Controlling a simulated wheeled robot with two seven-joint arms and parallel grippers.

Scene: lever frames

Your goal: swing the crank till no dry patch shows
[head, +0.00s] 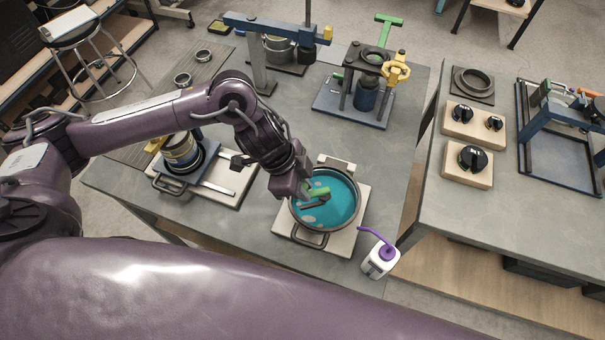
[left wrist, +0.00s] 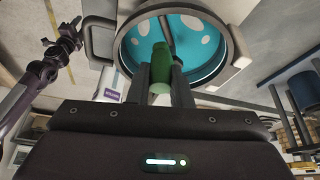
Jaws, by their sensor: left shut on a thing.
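A round pan (head: 353,221) with a metal rim stands on a pale base board (head: 284,222) near the table's front edge. Its inside is teal, with several pale patches that show in both views. A crank with a green handle (head: 318,193) sits over the pan, its dark arm (head: 315,205) lying across the teal. My left gripper (head: 304,190) is shut on the green handle. In the left wrist view the handle (left wrist: 161,66) stands between the two fingers, with the pan (left wrist: 243,50) behind it. My right gripper (left wrist: 62,38) shows small at the left of the wrist view, away from the crank; its jaws are unclear.
A white bottle with a purple spout (head: 380,260) stands close to the right of the pan. A tin on a board (head: 182,150) is at the left. A press with a yellow wheel (head: 367,92) and a blue-armed stand (head: 262,70) are behind.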

